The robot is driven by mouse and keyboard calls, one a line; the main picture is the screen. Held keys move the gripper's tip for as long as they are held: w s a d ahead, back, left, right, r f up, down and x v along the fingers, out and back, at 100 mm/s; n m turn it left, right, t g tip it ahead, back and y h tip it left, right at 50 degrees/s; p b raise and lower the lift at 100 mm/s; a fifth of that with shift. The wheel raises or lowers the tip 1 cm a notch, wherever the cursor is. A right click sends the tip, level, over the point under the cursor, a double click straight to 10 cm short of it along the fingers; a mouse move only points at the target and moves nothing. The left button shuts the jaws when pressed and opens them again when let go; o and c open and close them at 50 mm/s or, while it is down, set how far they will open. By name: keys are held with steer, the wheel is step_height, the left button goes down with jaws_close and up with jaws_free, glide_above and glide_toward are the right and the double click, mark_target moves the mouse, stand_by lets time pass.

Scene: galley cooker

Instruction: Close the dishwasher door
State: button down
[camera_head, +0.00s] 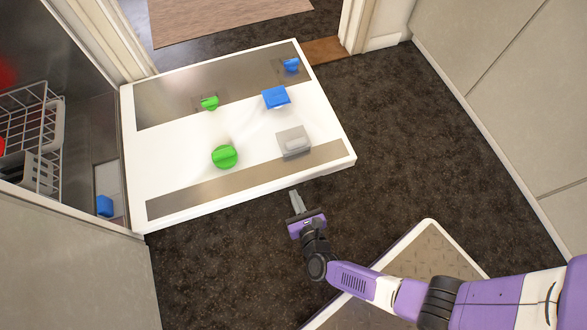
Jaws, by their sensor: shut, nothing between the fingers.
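The dishwasher door (180,160) is folded down flat, its white and steel inner face turned up. It is hinged at the left, at the dishwasher (75,120), whose inside shows at the left edge. My gripper (296,195) is shut and empty. In the picture it lies just below the door's lower right edge, over the dark floor. There is a small gap in the picture between the fingertips and the door; I cannot tell their height against it.
On the door's inner face are green knobs (224,157), a blue block (276,97) and a grey block (294,142). A white wire rack (35,130) sits inside the dishwasher. Dark floor (400,130) is clear to the right, up to pale cabinets (510,75). A doorway opens behind.

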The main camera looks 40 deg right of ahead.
steer(key=shift+w+f, duration=0.1)
steer(key=shift+w+d, duration=0.1)
steer(key=shift+w, duration=0.1)
steer(key=shift+s+r+p, duration=0.1)
steer(key=shift+r+p, duration=0.85)
steer(key=shift+r, duration=1.1)
